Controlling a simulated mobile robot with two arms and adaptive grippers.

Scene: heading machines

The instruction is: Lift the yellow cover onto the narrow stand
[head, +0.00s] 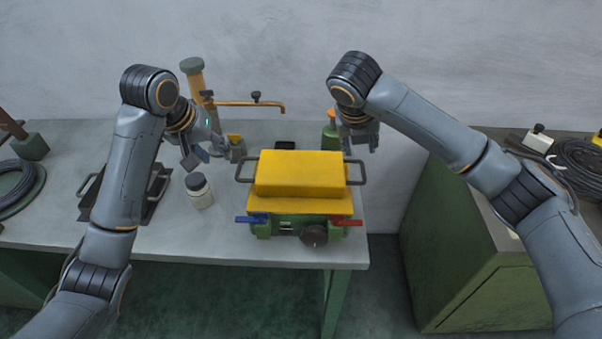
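The yellow cover (299,174) is a block with a wider lower flange and a dark bar handle on each side. It sits on a green machine (280,229) with a blue lever, a red lever and a dark round knob, near the bench's front right. My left gripper (204,158) hangs left of and behind the cover, apart from its left handle; its fingers look spread and empty. My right gripper (360,146) is behind and above the right handle, apart from it; its fingers are seen edge-on and their opening is unclear. I cannot single out the narrow stand.
A white jar with a dark lid (199,191) stands left of the cover. A dark tray with handles (130,191) lies behind my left arm. A green post with an orange pipe (194,80) stands behind. A green cabinet (465,255) is at right, across a gap.

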